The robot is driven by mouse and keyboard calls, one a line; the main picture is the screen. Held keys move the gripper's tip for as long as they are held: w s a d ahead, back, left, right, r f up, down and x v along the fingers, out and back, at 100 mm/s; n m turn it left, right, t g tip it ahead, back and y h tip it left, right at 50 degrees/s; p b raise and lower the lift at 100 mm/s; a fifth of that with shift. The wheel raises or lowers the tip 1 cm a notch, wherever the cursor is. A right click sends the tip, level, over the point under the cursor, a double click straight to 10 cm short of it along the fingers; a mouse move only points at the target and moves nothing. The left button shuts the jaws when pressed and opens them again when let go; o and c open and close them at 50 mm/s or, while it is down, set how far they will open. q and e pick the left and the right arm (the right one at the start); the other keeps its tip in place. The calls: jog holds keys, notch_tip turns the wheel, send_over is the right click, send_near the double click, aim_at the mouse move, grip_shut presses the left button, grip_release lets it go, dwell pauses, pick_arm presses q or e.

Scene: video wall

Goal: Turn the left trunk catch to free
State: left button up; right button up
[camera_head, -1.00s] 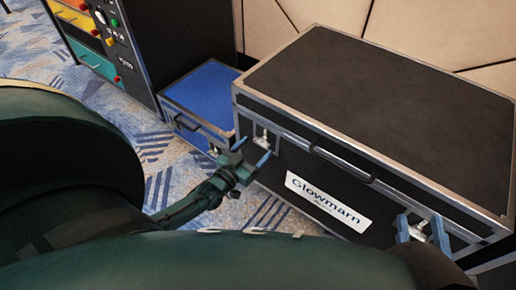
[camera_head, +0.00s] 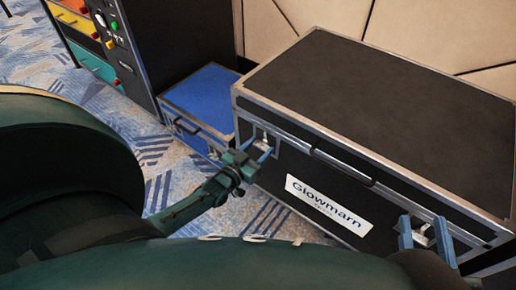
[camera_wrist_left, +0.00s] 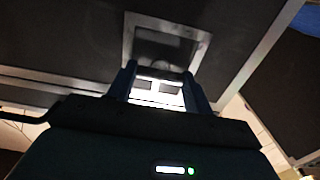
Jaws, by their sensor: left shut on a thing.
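The black trunk (camera_head: 370,85) with metal edges and a "Glowmarn" label stands at the right in the head view. Its left catch (camera_head: 262,138) is a small bright metal part on the front, near the left corner. My left gripper (camera_head: 258,150) is shut on this catch, one blue finger on each side. In the left wrist view the bright catch (camera_wrist_left: 158,92) lies between the fingertips, below a metal-framed recess. My right gripper (camera_head: 424,234) has its fingers apart on either side of the right catch (camera_head: 424,240). The catch's exact turn angle is hard to see.
A blue case (camera_head: 205,95) stands close to the trunk's left side. A dark cabinet (camera_head: 150,45) with coloured buttons and drawers is further left. A panelled wall (camera_head: 420,35) is behind. Patterned carpet (camera_head: 165,160) lies open in front of the blue case.

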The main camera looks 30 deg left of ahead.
pick_arm(q)
jog(key=shift+c, duration=0.5)
jog(key=shift+n, duration=0.3)
jog(key=n+b, duration=0.1)
jog(key=n, duration=1.6)
jog(key=shift+f, duration=0.1)
pick_arm(e)
jog(key=shift+w+a, duration=0.1)
jog(key=shift+a, duration=0.05)
pick_arm(q)
jog(key=shift+n, duration=0.3)
jog(key=o, duration=1)
